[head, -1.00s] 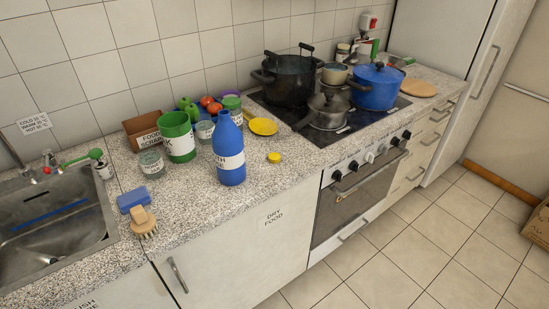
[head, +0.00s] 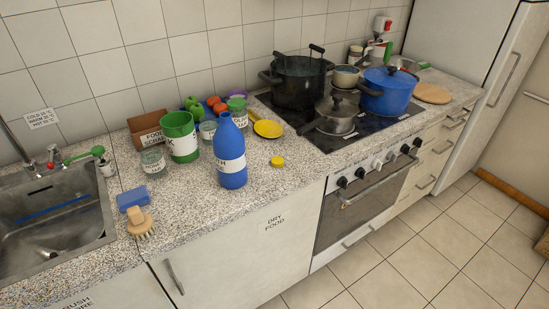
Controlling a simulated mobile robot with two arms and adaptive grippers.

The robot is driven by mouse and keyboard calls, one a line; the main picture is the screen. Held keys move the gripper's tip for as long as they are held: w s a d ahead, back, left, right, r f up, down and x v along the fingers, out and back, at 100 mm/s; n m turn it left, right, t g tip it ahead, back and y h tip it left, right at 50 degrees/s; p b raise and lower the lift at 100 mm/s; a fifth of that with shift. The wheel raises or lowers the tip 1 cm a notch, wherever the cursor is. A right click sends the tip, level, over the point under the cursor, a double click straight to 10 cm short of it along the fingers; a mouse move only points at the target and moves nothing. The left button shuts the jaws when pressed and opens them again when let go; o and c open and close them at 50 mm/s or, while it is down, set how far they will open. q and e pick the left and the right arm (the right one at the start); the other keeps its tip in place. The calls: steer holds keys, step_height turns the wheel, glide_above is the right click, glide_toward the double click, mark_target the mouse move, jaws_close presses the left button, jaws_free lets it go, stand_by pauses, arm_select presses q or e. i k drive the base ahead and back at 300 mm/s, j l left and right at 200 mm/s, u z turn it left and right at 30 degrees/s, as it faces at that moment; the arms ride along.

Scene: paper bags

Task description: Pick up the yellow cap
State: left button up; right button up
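The yellow cap (head: 277,161) is small and round and lies on the speckled countertop (head: 262,192), right of the blue bottle (head: 230,155). The cap and the bottle are apart. The bottle stands upright near the counter's front edge, with a white label around it. Neither of my grippers shows in the head view.
Behind the cap lies a yellow spoon-like item (head: 267,128). A green container (head: 180,137) and a glass jar (head: 153,161) stand left of the bottle. The stove with a grey pot (head: 336,116) is to the right. Counter around the cap is clear.

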mark_target(277, 162)
steer(key=i+l+u, duration=0.2)
steer(key=l+u, duration=0.15)
steer(key=l, duration=0.3)
steer(key=i+l+u, duration=0.15)
steer(key=l+u, duration=0.2)
steer(key=l, duration=0.3)
steer(key=l+u, duration=0.3)
steer(key=l, duration=0.35)
